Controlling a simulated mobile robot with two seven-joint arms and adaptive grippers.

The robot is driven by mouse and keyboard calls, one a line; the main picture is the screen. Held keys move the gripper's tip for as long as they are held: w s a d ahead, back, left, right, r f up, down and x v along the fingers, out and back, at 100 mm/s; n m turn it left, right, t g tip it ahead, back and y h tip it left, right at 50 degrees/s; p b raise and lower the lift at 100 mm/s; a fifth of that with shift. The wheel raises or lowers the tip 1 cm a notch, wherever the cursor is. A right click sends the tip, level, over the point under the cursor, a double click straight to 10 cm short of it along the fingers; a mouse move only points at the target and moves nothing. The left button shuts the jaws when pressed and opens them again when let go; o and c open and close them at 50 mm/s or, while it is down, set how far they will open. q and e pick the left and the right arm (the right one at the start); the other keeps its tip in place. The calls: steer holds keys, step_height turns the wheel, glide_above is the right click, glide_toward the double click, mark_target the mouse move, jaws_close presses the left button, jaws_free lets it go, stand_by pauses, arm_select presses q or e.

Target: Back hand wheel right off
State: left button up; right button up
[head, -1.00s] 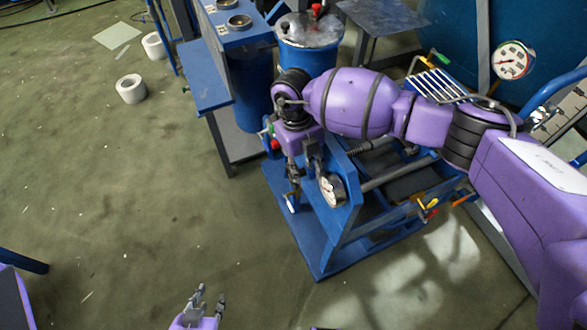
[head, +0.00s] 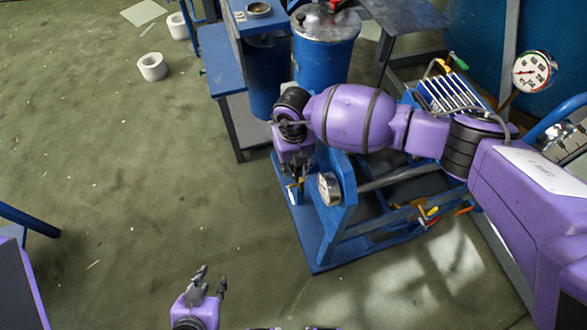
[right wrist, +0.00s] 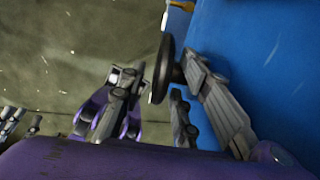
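A dark round hand wheel (right wrist: 163,72) shows nearly edge-on in the right wrist view, beside a blue panel (right wrist: 255,55). My right gripper (right wrist: 160,66) is open around it, with one grey finger left of the wheel and another on its right, by the panel. I cannot tell whether the fingers touch it. In the head view my right gripper (head: 297,183) is at the blue frame (head: 335,240), left of a gauge, and my wrist hides much of it and the wheel. My left gripper (head: 209,284) is open and empty above the floor.
A round gauge (head: 329,188) sits on the frame close to my right gripper. A blue drum (head: 325,50) and a blue stand (head: 222,70) are behind. A second gauge (head: 534,72) is at the upper right. The floor at the left is mostly clear.

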steer(key=shift+f, duration=0.95)
arm_select(q)
steer(key=shift+w+d+r, duration=0.1)
steer(key=shift+w+d, duration=0.1)
steer(key=shift+w, duration=0.15)
arm_select(e)
steer(key=shift+f, duration=0.15)
steer(key=shift+c, duration=0.2)
